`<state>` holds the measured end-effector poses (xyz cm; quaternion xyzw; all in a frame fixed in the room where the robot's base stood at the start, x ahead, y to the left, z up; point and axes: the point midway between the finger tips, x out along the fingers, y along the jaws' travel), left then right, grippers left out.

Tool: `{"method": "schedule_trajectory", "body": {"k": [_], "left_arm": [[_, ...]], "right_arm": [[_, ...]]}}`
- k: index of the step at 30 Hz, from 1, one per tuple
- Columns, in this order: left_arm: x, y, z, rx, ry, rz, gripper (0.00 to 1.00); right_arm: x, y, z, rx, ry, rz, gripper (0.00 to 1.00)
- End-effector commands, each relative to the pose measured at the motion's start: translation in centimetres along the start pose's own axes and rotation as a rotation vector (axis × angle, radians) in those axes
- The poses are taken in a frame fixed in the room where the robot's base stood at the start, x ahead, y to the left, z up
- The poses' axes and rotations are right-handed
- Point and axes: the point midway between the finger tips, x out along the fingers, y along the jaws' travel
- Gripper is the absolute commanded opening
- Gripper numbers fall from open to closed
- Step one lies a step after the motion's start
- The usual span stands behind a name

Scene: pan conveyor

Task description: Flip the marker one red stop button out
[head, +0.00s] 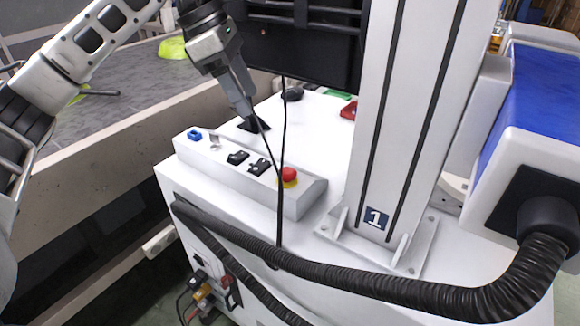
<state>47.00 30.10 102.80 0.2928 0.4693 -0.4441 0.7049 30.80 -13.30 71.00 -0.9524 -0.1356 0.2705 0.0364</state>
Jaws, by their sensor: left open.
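The red stop button (289,174) sits on a yellow base at the right end of the grey sloped control box (305,203). A dark plate with a white numeral 1, the marker (376,218), is fixed low on the white column just right of that box. My left gripper (252,125) is open, points down and appears empty above the far edge of the control box. It is up and left of the red button and apart from it. A thin black cable hangs in front, close to the button's left side. My right gripper is not in view.
The box also carries a blue knob (195,135) and black switches (238,157). A black ribbed hose (400,290) crosses the front. A blue and white machine (540,110) stands at right. A monitor (300,45) stands behind; a conveyor (130,75) lies at left.

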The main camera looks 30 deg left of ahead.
Motion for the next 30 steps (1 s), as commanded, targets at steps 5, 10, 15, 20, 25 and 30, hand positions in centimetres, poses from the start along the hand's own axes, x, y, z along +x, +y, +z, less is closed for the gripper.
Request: {"method": "schedule_trajectory", "body": {"k": [5, 10, 15, 20, 25, 30], "left_arm": [[1.4, 0.1, -0.4, -0.002, 0.013, 0.001, 0.57], [4.8, 0.0, -0.4, -0.001, 0.012, -0.003, 0.57], [8.6, -0.1, -0.4, -0.001, 0.012, -0.003, 0.57], [11.9, -0.1, -0.3, 0.000, 0.010, -0.002, 0.57], [14.4, 0.0, -0.3, -0.001, 0.009, -0.001, 0.57], [15.6, 0.0, -0.3, -0.002, 0.008, 0.000, 0.57]], "right_arm": [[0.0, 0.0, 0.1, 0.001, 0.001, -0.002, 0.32], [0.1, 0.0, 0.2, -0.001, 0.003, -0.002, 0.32], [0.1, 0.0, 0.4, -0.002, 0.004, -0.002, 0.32], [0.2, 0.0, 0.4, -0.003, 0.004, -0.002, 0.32], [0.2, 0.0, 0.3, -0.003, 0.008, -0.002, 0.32], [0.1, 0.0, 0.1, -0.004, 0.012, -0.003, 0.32]]}}
